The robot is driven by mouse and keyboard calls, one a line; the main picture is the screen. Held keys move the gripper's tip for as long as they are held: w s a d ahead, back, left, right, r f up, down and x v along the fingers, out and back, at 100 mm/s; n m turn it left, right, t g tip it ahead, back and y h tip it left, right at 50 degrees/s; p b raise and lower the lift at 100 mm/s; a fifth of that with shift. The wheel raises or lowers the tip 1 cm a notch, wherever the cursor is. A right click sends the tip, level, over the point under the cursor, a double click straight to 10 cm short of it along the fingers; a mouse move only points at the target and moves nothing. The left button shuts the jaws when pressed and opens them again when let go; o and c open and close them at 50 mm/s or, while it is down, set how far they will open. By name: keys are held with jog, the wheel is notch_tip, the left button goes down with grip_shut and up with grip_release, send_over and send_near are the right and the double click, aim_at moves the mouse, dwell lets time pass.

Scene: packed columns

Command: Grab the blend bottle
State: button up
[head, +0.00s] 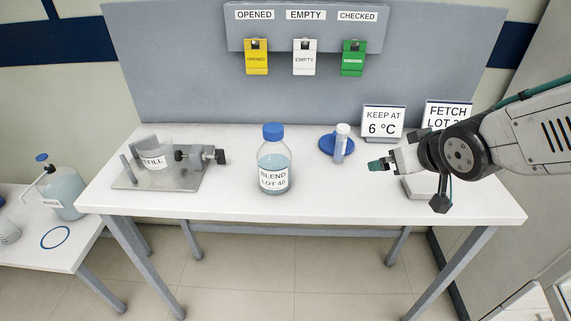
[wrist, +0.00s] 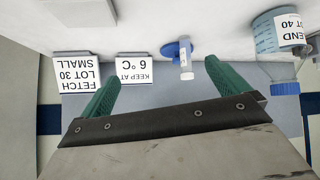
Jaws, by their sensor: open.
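The blend bottle (head: 273,165) stands upright near the middle of the white table. It is clear with pale blue liquid, a blue cap and a label reading "BLEND LOT 40".
A small capped tube (head: 341,142) stands on a blue round base between the bottle and my gripper. Signs (head: 383,121) stand at the back right. Colored tags (head: 304,58) hang on the back panel. The table front beside the bottle is clear.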

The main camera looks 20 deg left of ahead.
aim_at(286, 168)
jog(key=s+a+f+n+y, duration=0.1)
jog(key=a+f+y, duration=0.1)
jog(key=a, duration=0.5)
jog(key=a+f+n+y, duration=0.2)
jog(key=a+y, duration=0.2)
jog(key=a, duration=0.3)
jog(key=s+a+f+n+g+y, duration=0.1)
jog(key=a+f+n+y, duration=0.1)
jog(key=a, duration=0.5)
jog(key=shift+s+a+f+y, duration=0.1)
jog(key=shift+s+a+y, duration=0.2)
jog(key=shift+s+y, duration=0.1)
jog(key=shift+n, duration=0.3)
jog(key=x, duration=0.8)
jog(key=shift+c, duration=0.3)
jog(key=c, duration=1.5)
